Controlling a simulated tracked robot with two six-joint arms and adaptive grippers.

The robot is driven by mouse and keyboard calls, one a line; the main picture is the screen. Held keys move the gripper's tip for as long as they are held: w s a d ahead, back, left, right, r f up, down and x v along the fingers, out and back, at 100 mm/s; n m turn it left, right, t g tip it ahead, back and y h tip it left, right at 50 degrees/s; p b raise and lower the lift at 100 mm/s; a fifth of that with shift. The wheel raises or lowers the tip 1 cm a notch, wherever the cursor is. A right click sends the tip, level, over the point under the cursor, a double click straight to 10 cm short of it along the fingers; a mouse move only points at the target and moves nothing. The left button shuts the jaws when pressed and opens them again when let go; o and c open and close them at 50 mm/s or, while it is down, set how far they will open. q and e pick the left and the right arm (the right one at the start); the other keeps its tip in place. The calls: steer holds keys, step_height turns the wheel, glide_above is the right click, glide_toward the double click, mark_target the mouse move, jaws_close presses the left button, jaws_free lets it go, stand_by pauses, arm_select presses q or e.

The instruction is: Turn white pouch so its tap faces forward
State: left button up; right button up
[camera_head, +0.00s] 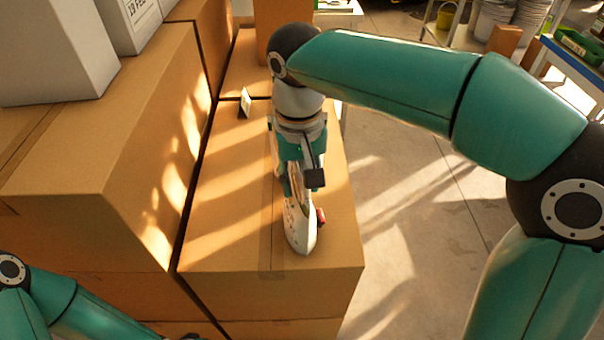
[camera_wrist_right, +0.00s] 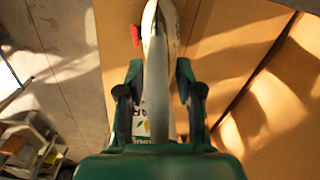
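The white pouch (camera_head: 299,229) stands upright and narrow on top of a cardboard box, near its front edge. Its red tap (camera_head: 321,215) points to the right in the head view. The tap also shows in the right wrist view (camera_wrist_right: 135,35), on the left side of the pouch (camera_wrist_right: 155,40). My right gripper (camera_head: 298,190) reaches down over the pouch from behind. In the right wrist view its fingers (camera_wrist_right: 160,75) lie close against both sides of the pouch, with the pouch filling the gap.
The cardboard box (camera_head: 225,225) has free room left of the pouch. A small dark-and-white card (camera_head: 245,103) stands farther back. Taller cardboard boxes (camera_head: 110,150) rise on the left, with white boxes (camera_head: 50,50) on top. Open floor (camera_head: 410,240) lies right.

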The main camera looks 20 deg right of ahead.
step_height(320, 180, up, 11)
steer(key=shift+w+f, duration=0.15)
steer(key=shift+r, duration=0.65)
